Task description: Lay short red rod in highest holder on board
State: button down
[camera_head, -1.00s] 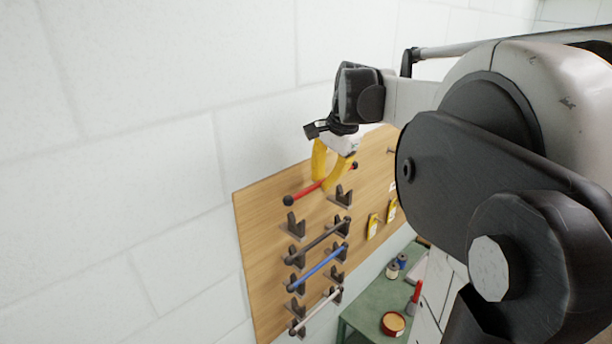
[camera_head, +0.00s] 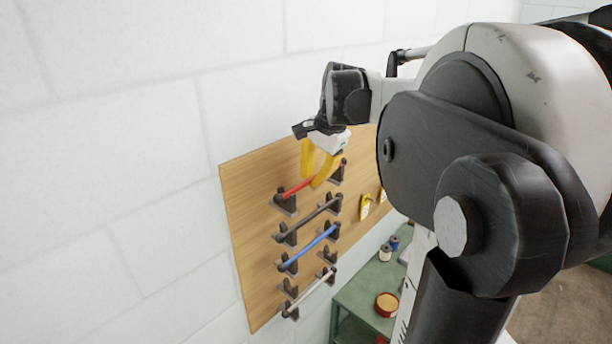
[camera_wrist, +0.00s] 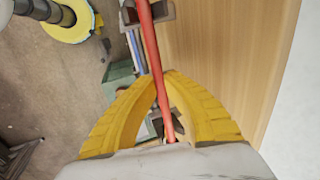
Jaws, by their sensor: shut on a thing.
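The short red rod (camera_head: 297,188) is between the yellow fingers of my gripper (camera_head: 312,181), which is shut on it near its middle. The rod slants up to the right, with a dark knob at each end. Its ends overlap the two dark brackets of the highest holder, left (camera_head: 287,204) and right (camera_head: 338,174), on the wooden board (camera_head: 245,230). I cannot tell if it rests in them. In the wrist view the red rod (camera_wrist: 152,45) runs lengthwise through the gripper (camera_wrist: 158,75), with a bracket (camera_wrist: 160,12) at its upper part.
Below, holders carry a dark rod (camera_head: 312,221), a blue rod (camera_head: 310,247) and a pale rod (camera_head: 312,290). Yellow-labelled items (camera_head: 366,206) hang at the board's right. A green table (camera_head: 358,295) with a round orange container (camera_head: 387,303) stands lower right.

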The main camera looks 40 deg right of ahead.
jog(key=shift+f+b, duration=0.35)
jog(key=shift+f, duration=0.15)
dwell(0.3)
jog(key=c, duration=1.5)
grip_release()
jog(key=shift+c, duration=0.2)
jog(key=v, duration=1.2)
